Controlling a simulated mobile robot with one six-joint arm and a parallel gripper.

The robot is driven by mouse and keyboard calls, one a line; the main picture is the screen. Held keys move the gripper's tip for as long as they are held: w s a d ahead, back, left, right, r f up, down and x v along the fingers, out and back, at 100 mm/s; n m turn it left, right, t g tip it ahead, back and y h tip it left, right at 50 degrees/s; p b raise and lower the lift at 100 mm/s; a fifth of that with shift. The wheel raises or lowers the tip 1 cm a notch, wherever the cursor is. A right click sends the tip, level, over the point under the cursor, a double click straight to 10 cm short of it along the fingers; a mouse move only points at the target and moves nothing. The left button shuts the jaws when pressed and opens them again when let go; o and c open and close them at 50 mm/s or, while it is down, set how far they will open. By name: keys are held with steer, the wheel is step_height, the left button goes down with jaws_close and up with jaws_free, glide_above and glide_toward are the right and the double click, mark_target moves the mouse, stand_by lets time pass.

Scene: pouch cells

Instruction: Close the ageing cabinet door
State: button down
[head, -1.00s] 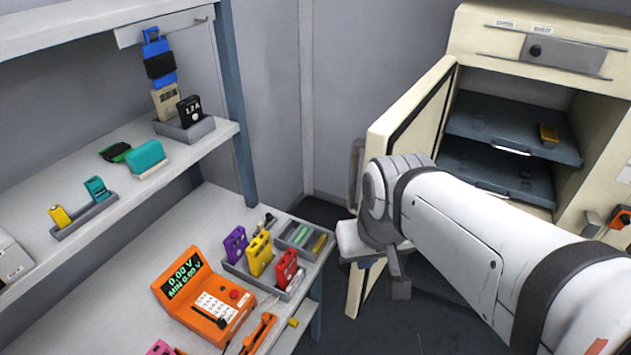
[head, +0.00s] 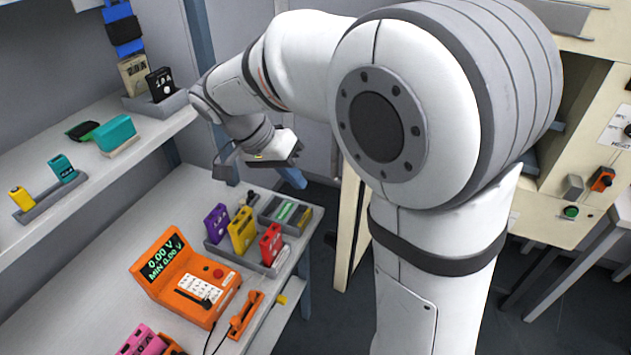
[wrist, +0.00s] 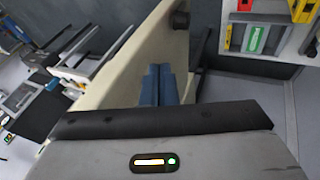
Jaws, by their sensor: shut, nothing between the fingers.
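The ageing cabinet (head: 570,215) is the cream cabinet on the right in the head view, largely hidden behind my arm. Its cream door (head: 350,225) stands open, swung out toward the workbench; only a narrow strip of it shows left of my arm. In the wrist view a cream panel that looks like the door (wrist: 125,62) runs diagonally behind my fingers, with a dark fitting at its upper end. My gripper (head: 291,178) is shut and empty, left of the door and above the bench's far corner. Its blue fingers (wrist: 157,85) are together; I cannot tell whether they touch the panel.
The workbench on the left holds an orange meter (head: 185,275), and a grey tray with purple, yellow and red cells. A shelf (head: 150,145) with more cells stands above it. An orange switch (head: 602,179) is on the cabinet front. Dark floor shows below the door.

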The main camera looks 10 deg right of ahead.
steer(key=d+f+m+h+p, duration=0.1)
steer(key=d+f+p, duration=0.1)
steer(key=d+f, duration=0.4)
steer(key=shift+s+d+f, duration=0.3)
steer(key=shift+s+f, duration=0.15)
steer(key=shift+f, duration=0.9)
